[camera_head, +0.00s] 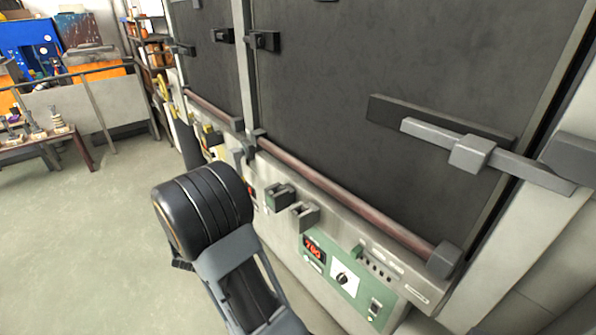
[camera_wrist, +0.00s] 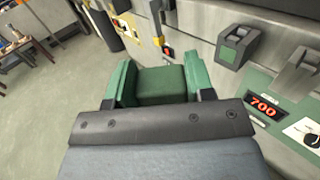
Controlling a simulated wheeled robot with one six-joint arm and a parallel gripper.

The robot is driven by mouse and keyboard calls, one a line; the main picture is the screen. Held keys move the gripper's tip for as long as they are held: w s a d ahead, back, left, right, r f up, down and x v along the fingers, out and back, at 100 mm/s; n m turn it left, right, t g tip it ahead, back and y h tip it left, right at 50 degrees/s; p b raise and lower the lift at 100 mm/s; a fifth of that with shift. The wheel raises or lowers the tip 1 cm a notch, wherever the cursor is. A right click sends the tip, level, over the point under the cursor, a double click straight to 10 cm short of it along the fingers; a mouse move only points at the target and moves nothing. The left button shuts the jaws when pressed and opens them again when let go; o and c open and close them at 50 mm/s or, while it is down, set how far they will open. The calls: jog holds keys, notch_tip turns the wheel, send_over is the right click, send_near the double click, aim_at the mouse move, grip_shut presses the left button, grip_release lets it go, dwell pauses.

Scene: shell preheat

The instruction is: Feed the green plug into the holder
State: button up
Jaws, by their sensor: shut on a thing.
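In the wrist view a green block, the green plug (camera_wrist: 160,84), sits between the fingers of my gripper (camera_wrist: 158,92). Green side pieces flank the block, and the gripper is shut on it. The plug is in the air in front of the oven's lower front, apart from the brackets. A dark bracket with a green face (camera_wrist: 236,46) is up and right of the plug; it also shows in the head view (camera_head: 280,195). A grey bracket (camera_wrist: 297,74) is farther right, also in the head view (camera_head: 305,215). I cannot tell which bracket is the holder. My arm hides the gripper in the head view.
The oven's green control panel (camera_head: 345,280) has a red display reading 700 or similar. A reddish bar (camera_head: 340,195) runs above the brackets, below the large dark door (camera_head: 390,80). Open floor (camera_head: 80,250) lies left; a table (camera_head: 45,140) stands at far left.

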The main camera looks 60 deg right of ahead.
jog(key=s+d+r+m+g+h+p, duration=0.1)
jog(key=s+d+r+m+g, duration=0.3)
jog(key=s+d+g, duration=0.5)
jog(key=s+d+r+m+g+h+p, duration=0.1)
jog(key=s+d+r+m+g, duration=0.1)
jog(key=s+d+m+g, duration=0.75)
notch_tip(320, 180, down, 11)
jog(key=w+d+n+t+b, duration=0.1)
jog(key=d+n+t+b, duration=0.1)
jog(key=b, duration=0.6)
jog(key=shift+w+d+n+t+b, duration=0.2)
jog(key=shift+n+t+b, duration=0.1)
jog(key=shift+n+t, duration=0.45)
jog(key=shift+f, duration=0.1)
jog(key=o, duration=1)
jog(key=shift+s, duration=0.1)
jog(key=b+v, duration=0.2)
jog(key=v, duration=1.2)
jog(key=shift+d, duration=0.1)
